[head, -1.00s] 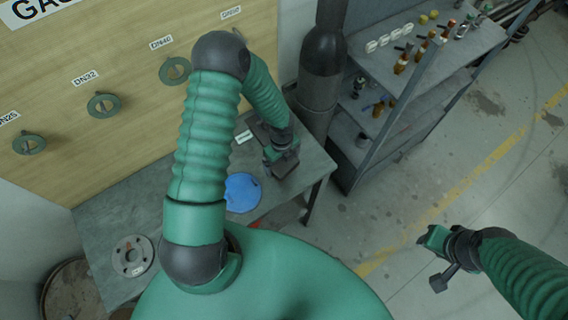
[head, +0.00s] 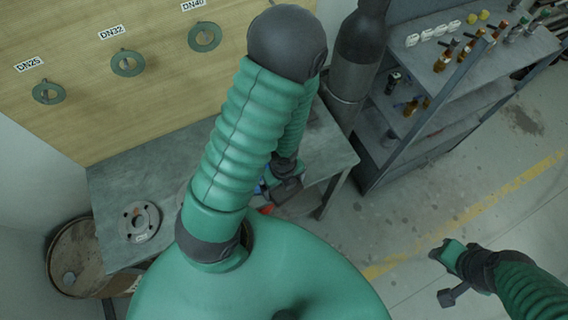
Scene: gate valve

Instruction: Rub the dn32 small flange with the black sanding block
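A grey round flange (head: 139,222) with bolt holes and a small white label lies on the left of the table; the label is too small to read. A sliver of another grey disc shows at the left edge of my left arm. My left gripper (head: 284,188) is over the right part of the table, mostly behind my own arm. Something dark and blocky is at its tip; I cannot tell whether this is fingers or a black sanding block. My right gripper (head: 443,274) is over the floor at the right, and its fingers are unclear.
The grey table (head: 110,190) stands against a wooden board (head: 70,110) with gaskets marked DN25, DN32 and DN40. A blue object shows partly beside my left gripper. A rusty barrel (head: 75,262) is at left, a shelf rack (head: 440,110) at right.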

